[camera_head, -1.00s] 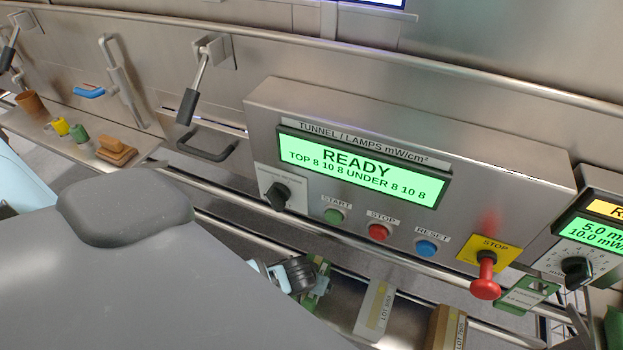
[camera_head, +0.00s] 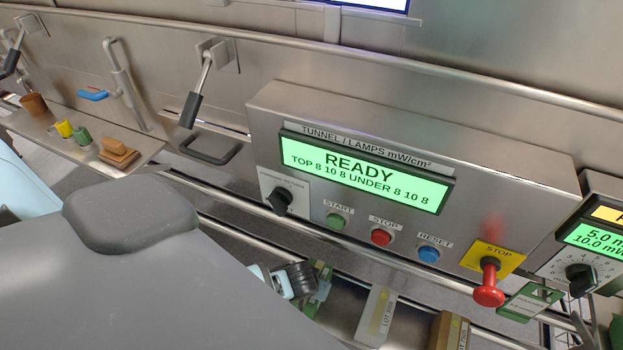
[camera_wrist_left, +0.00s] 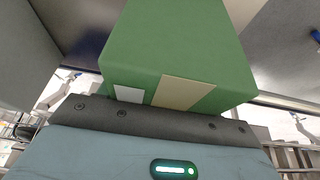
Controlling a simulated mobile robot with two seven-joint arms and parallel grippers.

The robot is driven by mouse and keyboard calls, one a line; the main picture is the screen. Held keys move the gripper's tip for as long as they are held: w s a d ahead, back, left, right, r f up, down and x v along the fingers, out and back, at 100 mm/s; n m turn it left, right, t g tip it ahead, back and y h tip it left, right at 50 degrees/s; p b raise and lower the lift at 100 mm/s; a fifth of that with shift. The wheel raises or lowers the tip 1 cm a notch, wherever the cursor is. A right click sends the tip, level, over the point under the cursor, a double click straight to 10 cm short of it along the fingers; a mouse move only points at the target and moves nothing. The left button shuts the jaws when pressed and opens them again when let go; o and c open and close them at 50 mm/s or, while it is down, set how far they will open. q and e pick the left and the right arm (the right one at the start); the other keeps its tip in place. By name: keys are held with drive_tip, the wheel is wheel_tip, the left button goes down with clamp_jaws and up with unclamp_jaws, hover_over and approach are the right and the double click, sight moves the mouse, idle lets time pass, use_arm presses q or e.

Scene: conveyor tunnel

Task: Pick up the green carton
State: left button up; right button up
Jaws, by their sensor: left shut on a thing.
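The green carton (camera_wrist_left: 175,45) fills the upper middle of the left wrist view, close against the dark edge of my left gripper (camera_wrist_left: 160,112). It has a white label and a tan label on its near face. In the head view my left gripper (camera_head: 300,279) is partly hidden behind my grey arm, with a green carton (camera_head: 322,284) at its dark fingers. The left gripper is shut on the carton; the fingertips are mostly hidden. My right gripper is not in view.
A pale carton (camera_head: 377,313) and a brown carton (camera_head: 449,331) stand to the right of the gripper. Above is the control panel (camera_head: 410,150) reading READY, with a red stop knob (camera_head: 489,290) sticking out. A shelf (camera_head: 60,142) with small items is at left.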

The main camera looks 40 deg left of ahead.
use_arm(q)
drive_tip(key=c, duration=0.4)
drive_tip(key=shift+o, duration=0.2)
drive_tip(key=shift+r, duration=0.1)
drive_tip(key=shift+w+r, duration=0.1)
drive_tip(key=shift+r, duration=0.2)
wheel_tip(320, 180, up, 4)
drive_tip(key=shift+d+f+p, duration=0.15)
drive_tip(key=shift+f+p, duration=0.1)
drive_tip(key=shift+p, duration=0.25)
drive_tip(key=s+d+r, duration=0.1)
drive_tip(key=s+d, duration=0.7)
drive_tip(key=s, duration=0.5)
drive_tip(key=shift+s, duration=0.35)
drive_tip(key=shift+d, duration=0.1)
